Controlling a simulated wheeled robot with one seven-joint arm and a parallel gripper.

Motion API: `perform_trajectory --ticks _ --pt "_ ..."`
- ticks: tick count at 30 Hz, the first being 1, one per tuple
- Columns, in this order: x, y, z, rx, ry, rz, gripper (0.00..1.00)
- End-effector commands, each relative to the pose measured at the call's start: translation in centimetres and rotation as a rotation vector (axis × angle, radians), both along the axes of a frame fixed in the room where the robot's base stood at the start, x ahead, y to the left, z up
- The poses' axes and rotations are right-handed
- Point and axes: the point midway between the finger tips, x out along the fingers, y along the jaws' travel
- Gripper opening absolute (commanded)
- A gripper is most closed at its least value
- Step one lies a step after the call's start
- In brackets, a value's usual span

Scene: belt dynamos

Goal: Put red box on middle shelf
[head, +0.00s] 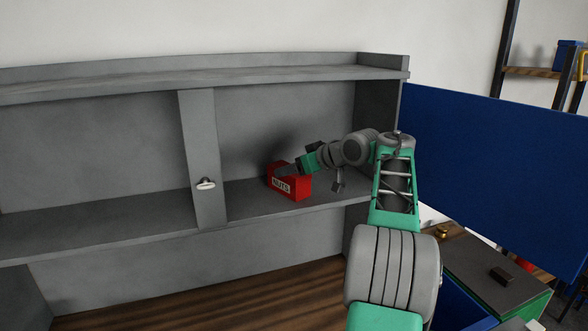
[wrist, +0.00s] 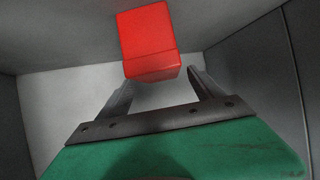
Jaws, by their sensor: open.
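The red box (head: 289,187), with a pale label reading "NUTS", sits on the right part of the grey middle shelf (head: 245,205). My gripper (head: 287,168) is at the upper rear of the box, reaching in from the right. In the wrist view the red box (wrist: 148,42) lies at the fingertips, and the two fingers are spread apart with a gap between them. The fingers are open and do not appear to grip the box. In the head view the fingertips are small and partly hard to make out.
A grey upright divider (head: 203,150) with a small knob stands left of the box. The top shelf (head: 200,82) is overhead, and the cabinet's right side wall (head: 377,105) is near my arm. A blue panel (head: 490,170) stands at the right. The left shelf bay is empty.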

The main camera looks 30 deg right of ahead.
Motion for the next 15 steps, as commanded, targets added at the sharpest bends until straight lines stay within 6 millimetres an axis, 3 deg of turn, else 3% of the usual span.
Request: perform_trajectory --ticks 9,15 --pt "-6.7 -1.2 3.6 -0.003 -0.001 -0.006 0.76" --pt "-9.6 -1.5 5.2 -0.001 0.0 -0.003 0.76"
